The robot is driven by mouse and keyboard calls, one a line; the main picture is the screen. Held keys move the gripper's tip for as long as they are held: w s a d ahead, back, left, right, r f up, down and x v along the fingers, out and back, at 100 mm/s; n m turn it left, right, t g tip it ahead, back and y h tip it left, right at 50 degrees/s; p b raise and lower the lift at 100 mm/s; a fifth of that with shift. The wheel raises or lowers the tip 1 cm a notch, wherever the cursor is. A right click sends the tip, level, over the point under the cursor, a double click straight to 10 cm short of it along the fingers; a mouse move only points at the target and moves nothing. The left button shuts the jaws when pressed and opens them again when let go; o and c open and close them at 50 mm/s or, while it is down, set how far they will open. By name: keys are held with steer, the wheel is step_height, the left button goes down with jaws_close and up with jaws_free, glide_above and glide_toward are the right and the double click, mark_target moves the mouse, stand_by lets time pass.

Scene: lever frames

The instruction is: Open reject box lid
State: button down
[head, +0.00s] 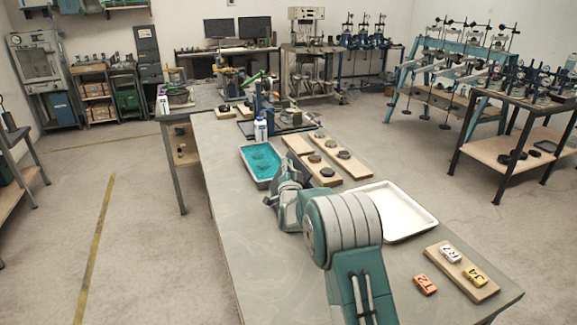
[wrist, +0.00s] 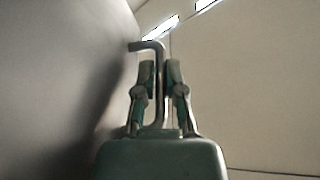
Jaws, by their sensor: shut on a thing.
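The rod's short end turns left above the fingertips. I cannot tell whether the rod is loose or part of something. No box with a lid can be made out clearly; my arm hides part of the bench. The tray (head: 246,165) is open and holds something teal.
A white tray (head: 433,222) lies right of my arm. A wooden board (head: 437,256) with small marked blocks and an orange block (head: 425,285) are near the front right. Boards with dark discs (head: 344,155) lie behind. The bench (head: 235,255) is bare at front left.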

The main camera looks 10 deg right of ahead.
steer(key=s+a+n+t+y, duration=0.1)
steer(key=a+n+y, duration=0.2)
steer(key=a+n, duration=0.5)
steer(key=shift+s+f+y, duration=0.25)
steer(key=shift+s+y, duration=0.1)
steer(key=shift+y, duration=0.05)
steer(key=shift+a, duration=0.15)
steer(key=c, duration=1)
jaws_free()
steer(key=a+v, duration=0.1)
steer(key=v, duration=1)
steer(key=shift+s+d+f, duration=0.25)
steer(key=shift+s+d, duration=0.15)
steer(key=shift+d, duration=0.05)
